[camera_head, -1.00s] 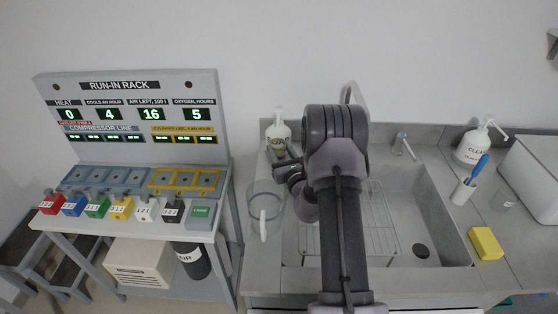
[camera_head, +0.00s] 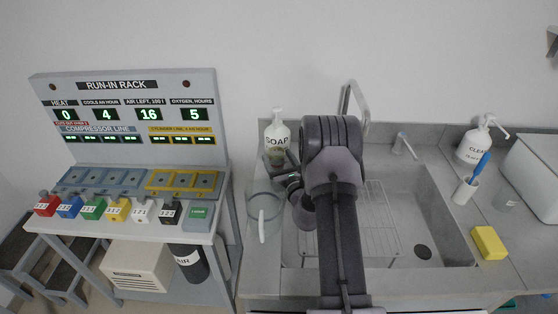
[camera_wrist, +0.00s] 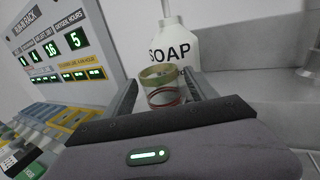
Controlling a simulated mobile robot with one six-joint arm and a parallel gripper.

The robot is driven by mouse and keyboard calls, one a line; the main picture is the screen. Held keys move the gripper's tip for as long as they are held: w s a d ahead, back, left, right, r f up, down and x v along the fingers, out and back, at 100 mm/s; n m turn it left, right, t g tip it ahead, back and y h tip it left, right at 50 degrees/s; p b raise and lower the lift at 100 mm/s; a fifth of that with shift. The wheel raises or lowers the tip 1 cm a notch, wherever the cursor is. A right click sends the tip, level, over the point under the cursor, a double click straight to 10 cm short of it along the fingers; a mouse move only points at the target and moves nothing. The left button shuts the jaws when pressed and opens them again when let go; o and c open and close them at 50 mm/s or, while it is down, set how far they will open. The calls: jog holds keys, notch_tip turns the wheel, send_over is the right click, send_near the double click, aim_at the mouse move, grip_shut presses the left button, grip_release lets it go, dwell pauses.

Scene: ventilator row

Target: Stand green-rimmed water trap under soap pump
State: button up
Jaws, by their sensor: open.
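The soap pump, a white bottle marked SOAP (camera_head: 277,137), stands at the sink's back left corner; it also shows in the wrist view (camera_wrist: 176,42). The green-rimmed water trap (camera_wrist: 160,84), a small clear cup with a red line, is upright right in front of the bottle. In the head view it is a small greenish shape (camera_head: 276,156) below the label. My gripper (camera_wrist: 163,88) is open, with one finger on each side of the trap. It also shows in the head view (camera_head: 278,170). The trap's base is hidden behind my gripper's body.
A clear jug (camera_head: 265,205) with a white handle stands close by at the counter's left. The sink (camera_head: 405,205) with a wire rack lies to the right, its tap (camera_head: 352,100) behind my arm. The run-in rack (camera_head: 130,120) stands left.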

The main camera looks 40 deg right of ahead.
jog(key=shift+s+r, duration=0.15)
jog(key=shift+s, duration=0.1)
jog(key=p+v, duration=0.1)
jog(key=v, duration=1)
jog(key=shift+s+a, duration=0.15)
jog(key=shift+s, duration=0.1)
